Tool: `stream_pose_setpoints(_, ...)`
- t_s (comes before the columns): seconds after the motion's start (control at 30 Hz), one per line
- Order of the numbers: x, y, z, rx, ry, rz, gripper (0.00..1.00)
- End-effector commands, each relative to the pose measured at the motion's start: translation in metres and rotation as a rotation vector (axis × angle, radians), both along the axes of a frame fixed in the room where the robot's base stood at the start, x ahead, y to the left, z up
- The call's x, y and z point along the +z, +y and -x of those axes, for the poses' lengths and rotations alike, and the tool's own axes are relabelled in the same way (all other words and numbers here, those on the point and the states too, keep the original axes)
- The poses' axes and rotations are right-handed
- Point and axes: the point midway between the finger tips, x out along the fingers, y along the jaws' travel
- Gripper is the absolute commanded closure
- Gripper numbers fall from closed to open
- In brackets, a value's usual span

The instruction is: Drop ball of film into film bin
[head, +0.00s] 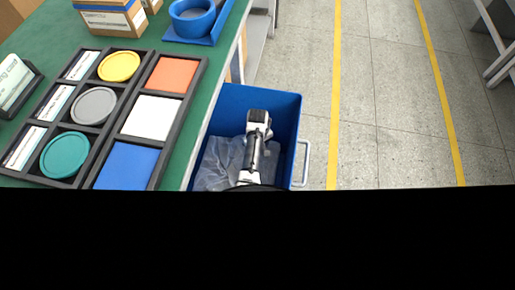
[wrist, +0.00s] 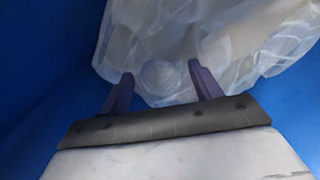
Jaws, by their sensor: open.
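The film bin (head: 275,104) is a deep blue bin beside the table, with crumpled clear film (head: 220,162) inside. My arm reaches down into it in the head view, where my fingertips cannot be made out. In the wrist view, my gripper (wrist: 161,73) is open inside the bin, its two dark purple fingers spread apart. A whitish rounded lump that looks like the ball of film (wrist: 160,78) shows between and beyond the fingertips, against the loose film (wrist: 225,40). I cannot tell whether it touches a finger.
The bin's blue walls (wrist: 40,65) stand close on both sides of my gripper. The green table (head: 50,40) at left holds a black tray (head: 148,131) with coloured pieces. Open floor (head: 385,100) with yellow lines lies to the right.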

Motion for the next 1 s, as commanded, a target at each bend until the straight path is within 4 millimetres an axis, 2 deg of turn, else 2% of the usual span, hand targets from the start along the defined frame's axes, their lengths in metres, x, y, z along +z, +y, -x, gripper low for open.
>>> stream_pose_setpoints(0.5,0.099,0.0,-0.001,0.0,-0.003,0.001,0.37)
stream_pose_setpoints(0.7,0.117,-0.001,-0.001,-0.001,-0.001,0.0,0.37)
stream_pose_setpoints(1.0,0.12,0.0,-0.001,0.0,0.0,0.0,0.37)
